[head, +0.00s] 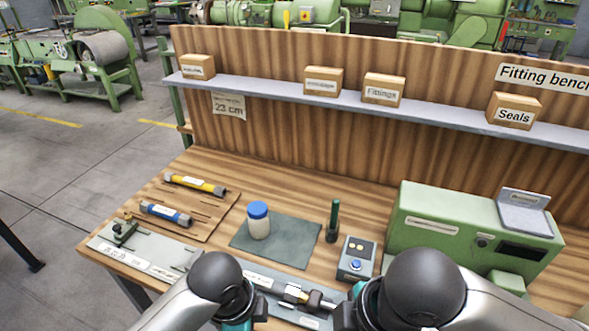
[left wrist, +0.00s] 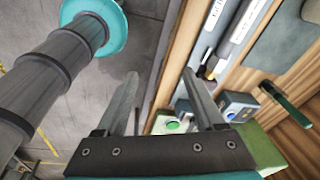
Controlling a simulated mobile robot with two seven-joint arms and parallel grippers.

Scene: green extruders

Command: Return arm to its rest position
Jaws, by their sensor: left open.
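My left arm (head: 215,277) comes in from the lower left over the bench's front edge. In the left wrist view my left gripper (left wrist: 160,85) is open, its two fingers apart with nothing between them. Floor and the bench edge show beyond the fingers. My right arm (head: 425,290) comes in at the lower right, in front of the green machine. Only a dark part near its hand shows, and its fingers cannot be made out.
The bench holds a wooden board (head: 203,222) with yellow and blue tubes, a blue-capped jar (head: 258,221), a green marker (head: 333,220), a button box (head: 356,259) and a green machine (head: 440,227). A grey tray (head: 262,275) lies near the arms. A shelf (head: 440,113) carries labelled boxes.

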